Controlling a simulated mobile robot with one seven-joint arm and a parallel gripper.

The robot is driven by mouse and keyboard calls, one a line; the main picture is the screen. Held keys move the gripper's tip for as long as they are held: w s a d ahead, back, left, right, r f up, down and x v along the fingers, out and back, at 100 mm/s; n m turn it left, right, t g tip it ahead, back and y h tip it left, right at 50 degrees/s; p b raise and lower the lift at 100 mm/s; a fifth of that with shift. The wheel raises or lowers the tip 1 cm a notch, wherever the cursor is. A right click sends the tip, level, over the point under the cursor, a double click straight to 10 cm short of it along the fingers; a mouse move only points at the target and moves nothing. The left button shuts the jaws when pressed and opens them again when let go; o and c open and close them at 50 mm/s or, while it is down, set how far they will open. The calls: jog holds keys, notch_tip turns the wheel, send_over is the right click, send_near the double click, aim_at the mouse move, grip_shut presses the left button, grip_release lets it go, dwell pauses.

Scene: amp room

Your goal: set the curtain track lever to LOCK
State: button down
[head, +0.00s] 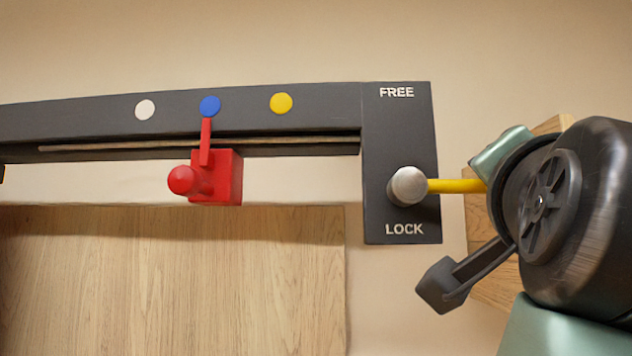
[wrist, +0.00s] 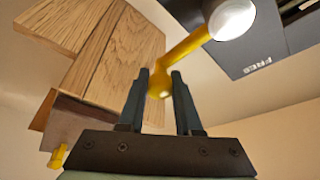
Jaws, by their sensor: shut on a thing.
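The curtain track lever (head: 457,186) is a yellow rod on a round silver pivot (head: 408,186), set on a dark plate (head: 385,140). FREE is printed at the plate's top and LOCK at its bottom. The lever points right, about level, between the two words. In the wrist view the lever (wrist: 187,46) runs from the pivot down to a yellow knob (wrist: 160,84) at its end. My gripper (wrist: 160,74) is shut on that knob, one finger on each side. In the head view my arm hides the knob and the fingers.
A dark curtain track (head: 60,117) runs left from the plate, with white, blue and yellow dots. A red slider block (head: 228,178) hangs under the blue dot. Wood panels (head: 170,280) stand below the track and behind my wrist.

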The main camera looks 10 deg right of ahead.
jog(key=shift+w+f, duration=0.1)
jog(key=shift+f, duration=0.05)
jog(key=c, duration=0.6)
grip_release()
